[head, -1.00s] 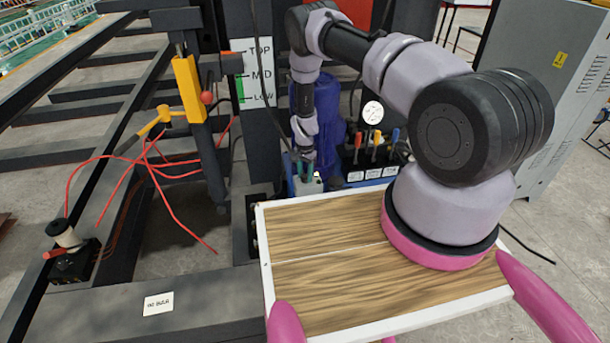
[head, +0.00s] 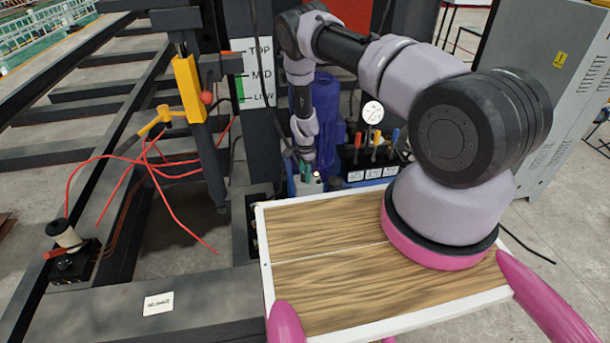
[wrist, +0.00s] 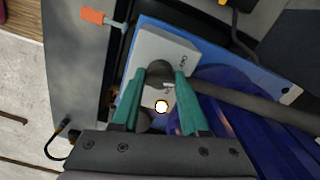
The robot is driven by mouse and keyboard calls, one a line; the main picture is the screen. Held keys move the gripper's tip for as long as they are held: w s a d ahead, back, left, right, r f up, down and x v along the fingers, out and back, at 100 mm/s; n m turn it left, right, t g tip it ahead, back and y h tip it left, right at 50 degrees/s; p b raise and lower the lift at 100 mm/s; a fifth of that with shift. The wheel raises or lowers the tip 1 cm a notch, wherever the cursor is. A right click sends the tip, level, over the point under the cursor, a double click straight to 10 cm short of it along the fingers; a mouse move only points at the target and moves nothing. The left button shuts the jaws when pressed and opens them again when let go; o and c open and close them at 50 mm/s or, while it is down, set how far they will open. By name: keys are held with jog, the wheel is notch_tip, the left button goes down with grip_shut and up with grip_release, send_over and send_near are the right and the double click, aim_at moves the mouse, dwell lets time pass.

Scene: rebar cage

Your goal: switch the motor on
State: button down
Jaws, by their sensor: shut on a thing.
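The motor switch is a grey box (wrist: 172,50) on a blue base, with lettering on its top and a dark round knob (wrist: 159,74). My gripper (wrist: 160,82) points down over the box, and its two green fingers are shut on the knob, one on each side. A small round lamp (wrist: 161,106) glows whitish-yellow between the fingers. In the head view my gripper (head: 305,172) is small and sits at the grey box, with the knob hidden. The blue motor (head: 326,115) stands just behind.
A lever block with red, yellow and blue handles (head: 375,148) and a gauge (head: 373,112) stand right of the motor. A black post with a TOP/MID/LOW scale (head: 258,75) is close on the left. A grey cabinet (head: 535,90) stands at the right.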

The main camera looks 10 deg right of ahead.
jog(key=m, duration=0.6)
jog(key=shift+m, duration=0.3)
jog(key=m, duration=0.5)
jog(key=shift+m, duration=0.4)
jog(key=shift+c, duration=2.1)
grip_release()
jog(key=shift+r, duration=0.1)
notch_tip(320, 180, up, 11)
